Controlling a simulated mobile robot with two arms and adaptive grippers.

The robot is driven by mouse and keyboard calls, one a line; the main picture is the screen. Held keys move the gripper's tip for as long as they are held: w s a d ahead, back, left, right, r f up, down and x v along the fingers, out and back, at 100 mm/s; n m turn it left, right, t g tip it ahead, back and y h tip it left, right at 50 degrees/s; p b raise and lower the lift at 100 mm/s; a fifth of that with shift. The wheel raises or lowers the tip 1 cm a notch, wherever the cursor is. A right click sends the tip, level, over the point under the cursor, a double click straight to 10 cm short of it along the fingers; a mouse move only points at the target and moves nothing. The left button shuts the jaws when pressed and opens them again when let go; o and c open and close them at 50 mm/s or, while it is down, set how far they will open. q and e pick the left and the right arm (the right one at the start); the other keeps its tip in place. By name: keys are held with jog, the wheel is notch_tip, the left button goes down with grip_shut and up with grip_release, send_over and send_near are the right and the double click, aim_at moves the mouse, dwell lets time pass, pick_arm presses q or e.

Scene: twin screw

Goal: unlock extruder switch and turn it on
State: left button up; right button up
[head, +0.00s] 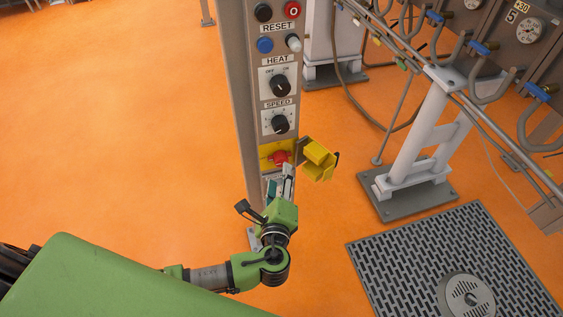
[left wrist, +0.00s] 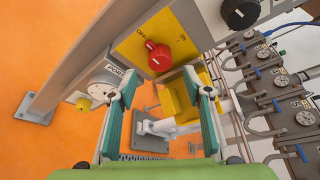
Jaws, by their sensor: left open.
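The extruder switch is a red rotary knob (head: 279,158) on a yellow plate, low on the grey control column. My right gripper is out of view.
Above the switch are the SPEED knob (head: 280,124), the HEAT knob (head: 281,86) and several buttons. Pipes and a white stand (head: 418,140) are at the right, a floor grate (head: 400,270) lower right. Orange floor at left is clear.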

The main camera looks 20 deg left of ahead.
aim_at(281, 163)
pick_arm(q)
jog(key=x, duration=0.7)
jog(key=shift+w, duration=0.1)
jog(key=c, duration=1.1)
